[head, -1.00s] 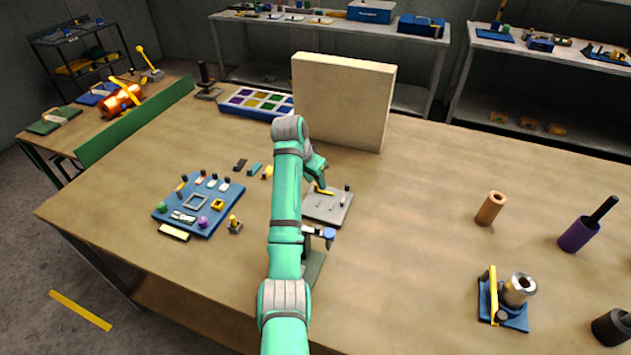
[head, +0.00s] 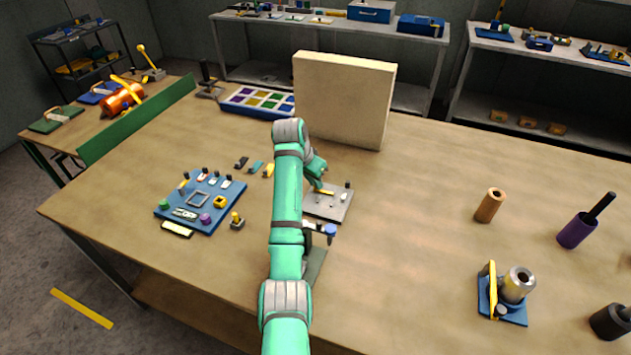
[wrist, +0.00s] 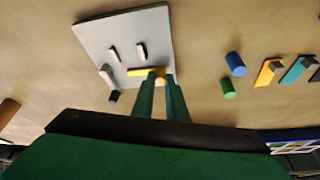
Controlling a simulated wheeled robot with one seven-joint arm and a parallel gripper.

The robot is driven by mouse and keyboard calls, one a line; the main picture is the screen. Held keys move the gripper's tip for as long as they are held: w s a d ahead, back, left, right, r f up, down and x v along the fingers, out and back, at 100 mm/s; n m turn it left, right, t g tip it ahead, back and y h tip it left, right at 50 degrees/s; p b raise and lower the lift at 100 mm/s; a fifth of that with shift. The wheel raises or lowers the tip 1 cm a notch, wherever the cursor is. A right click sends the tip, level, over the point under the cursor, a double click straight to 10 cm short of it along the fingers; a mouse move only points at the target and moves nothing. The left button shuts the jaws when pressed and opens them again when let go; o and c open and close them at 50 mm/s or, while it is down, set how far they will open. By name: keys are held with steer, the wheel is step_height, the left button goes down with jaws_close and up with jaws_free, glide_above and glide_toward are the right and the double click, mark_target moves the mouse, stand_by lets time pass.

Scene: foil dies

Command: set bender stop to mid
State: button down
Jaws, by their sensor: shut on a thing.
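The bender appears to be the light grey plate (head: 335,213), on the bench just right of my arm. My gripper (wrist: 160,80) reaches the bar's right end near the plate's edge. Its two green fingers are close together and shut on the yellow stop there. The exact grip is small and partly hidden by the fingers. In the head view the yellow bar (head: 326,192) shows beside my gripper.
A blue board (head: 225,203) with several small parts lies left of my arm. A beige upright panel (head: 345,100) stands behind the plate. Blue and green cylinders (wrist: 235,64) lie near the gripper. The bench right of the plate is clear up to a copper cylinder (head: 489,205).

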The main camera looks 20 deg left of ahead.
steer(key=shift+s, duration=0.1)
steer(key=c, duration=1.7)
jaws_free()
steer(key=shift+w, duration=0.2)
steer(key=shift+c, duration=0.2)
steer(key=shift+w, duration=0.1)
steer(key=shift+r, duration=0.1)
steer(key=v, duration=1)
steer(key=shift+s+r, duration=0.2)
steer(key=shift+r, duration=0.15)
